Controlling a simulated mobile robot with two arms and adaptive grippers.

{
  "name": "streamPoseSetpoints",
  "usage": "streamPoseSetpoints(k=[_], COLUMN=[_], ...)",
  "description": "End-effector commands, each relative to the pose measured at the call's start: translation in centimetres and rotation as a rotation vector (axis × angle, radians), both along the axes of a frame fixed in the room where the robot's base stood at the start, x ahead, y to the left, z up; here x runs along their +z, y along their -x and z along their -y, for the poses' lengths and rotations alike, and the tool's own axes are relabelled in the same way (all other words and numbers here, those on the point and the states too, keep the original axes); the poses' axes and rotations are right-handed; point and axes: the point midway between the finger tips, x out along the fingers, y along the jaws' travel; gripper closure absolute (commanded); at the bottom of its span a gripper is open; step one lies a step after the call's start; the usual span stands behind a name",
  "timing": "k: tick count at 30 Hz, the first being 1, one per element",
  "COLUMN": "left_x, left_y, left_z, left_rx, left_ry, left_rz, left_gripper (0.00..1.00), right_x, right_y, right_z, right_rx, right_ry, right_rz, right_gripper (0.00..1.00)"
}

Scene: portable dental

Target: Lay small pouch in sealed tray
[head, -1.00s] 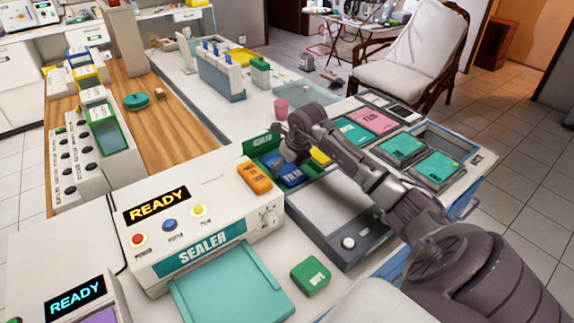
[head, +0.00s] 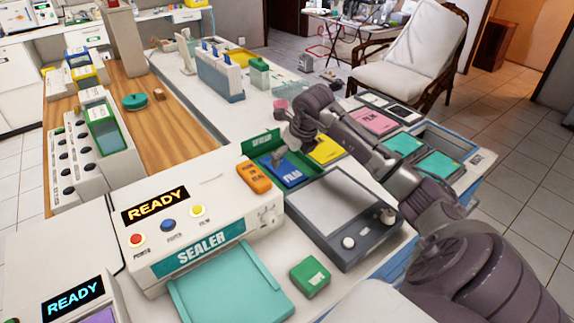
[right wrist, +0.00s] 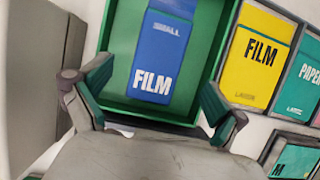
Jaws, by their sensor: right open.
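The small pouch is blue, marked SMALL FILM (head: 283,171). It lies inside the green tray (head: 262,143), whose raised back wall carries white lettering too small to read surely. In the right wrist view the pouch (right wrist: 157,55) lies on the tray's floor, with green tray floor (right wrist: 205,45) bare to its right. My right gripper (head: 284,132) is open and empty, above the tray and apart from the pouch. Its two fingers (right wrist: 150,100) show spread on either side below the pouch in the wrist view. My left gripper is not in view.
A yellow film pouch (head: 326,150) lies right of the tray. A grey scale-like device (head: 345,215) and a green block (head: 310,277) are nearer. A pink cup (head: 280,106) stands behind.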

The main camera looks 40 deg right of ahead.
Motion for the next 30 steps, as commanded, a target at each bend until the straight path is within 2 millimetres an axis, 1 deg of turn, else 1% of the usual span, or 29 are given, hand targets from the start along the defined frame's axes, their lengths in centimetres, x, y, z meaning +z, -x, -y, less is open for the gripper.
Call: streamPoseSetpoints(k=[1,3,6,9,12,16,30], left_x=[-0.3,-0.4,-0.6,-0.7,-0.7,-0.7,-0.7], left_y=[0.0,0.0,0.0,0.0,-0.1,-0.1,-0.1], left_z=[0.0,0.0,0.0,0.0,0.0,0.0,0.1], left_rx=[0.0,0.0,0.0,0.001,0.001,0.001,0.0], left_ry=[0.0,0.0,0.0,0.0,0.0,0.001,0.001], left_rz=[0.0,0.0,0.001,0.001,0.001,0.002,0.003], left_gripper=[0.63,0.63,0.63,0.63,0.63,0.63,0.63], right_x=[1.0,2.4,4.1,5.3,6.0,6.3,6.2], right_y=[0.5,1.0,1.7,2.2,2.4,2.6,2.6], right_z=[0.0,0.0,-0.1,-0.2,-0.3,-0.3,-0.3], right_rx=[0.001,0.001,0.001,0.0,0.0,0.0,0.0], right_ry=[0.005,0.004,0.003,0.001,0.001,0.0,0.0], right_rz=[0.002,0.003,0.003,0.001,0.002,0.0,-0.001], right_gripper=[0.03,0.03,0.03,0.03,0.03,0.03,0.03])
